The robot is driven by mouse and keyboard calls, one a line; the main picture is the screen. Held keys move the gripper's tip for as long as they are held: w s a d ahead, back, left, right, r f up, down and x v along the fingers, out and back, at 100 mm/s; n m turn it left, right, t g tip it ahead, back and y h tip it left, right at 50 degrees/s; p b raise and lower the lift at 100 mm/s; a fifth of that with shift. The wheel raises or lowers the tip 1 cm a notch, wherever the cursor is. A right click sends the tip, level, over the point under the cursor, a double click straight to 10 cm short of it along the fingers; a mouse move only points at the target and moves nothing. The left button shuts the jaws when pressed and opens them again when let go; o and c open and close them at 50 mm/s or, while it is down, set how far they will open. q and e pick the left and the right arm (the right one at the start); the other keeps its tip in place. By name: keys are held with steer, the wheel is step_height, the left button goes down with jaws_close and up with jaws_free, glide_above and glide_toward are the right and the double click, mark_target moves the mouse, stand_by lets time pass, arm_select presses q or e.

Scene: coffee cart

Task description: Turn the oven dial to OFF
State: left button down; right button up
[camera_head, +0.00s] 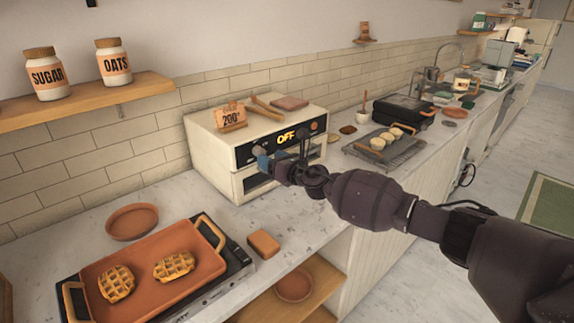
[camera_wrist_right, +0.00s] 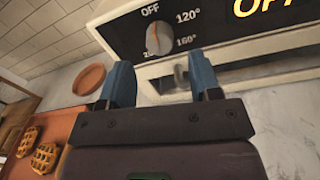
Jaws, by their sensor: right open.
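The cream oven (camera_head: 215,150) stands on the counter, its black front panel showing a lit orange OFF. Its grey round dial (camera_wrist_right: 160,37) shows in the right wrist view, with an orange pointer line tilted slightly left of straight up, toward the printed OFF mark. Marks for 120° and 160° are on its right; a lower mark is partly covered. My right gripper (camera_wrist_right: 161,75) is open, with blue fingertips apart below the dial and nothing between them. My left gripper is not in view.
A 200° sign (camera_head: 231,119), tongs and a reddish board lie on the oven. A terracotta tray (camera_head: 150,262) with two waffles sits front left, beside a small brown block (camera_head: 263,244). A dark rack (camera_head: 385,150) with pastries stands right of the oven.

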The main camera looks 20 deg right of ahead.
steer(key=v, duration=0.7)
steer(key=shift+p, duration=0.3)
steer(key=shift+s+d, duration=0.1)
steer(key=shift+s, duration=0.05)
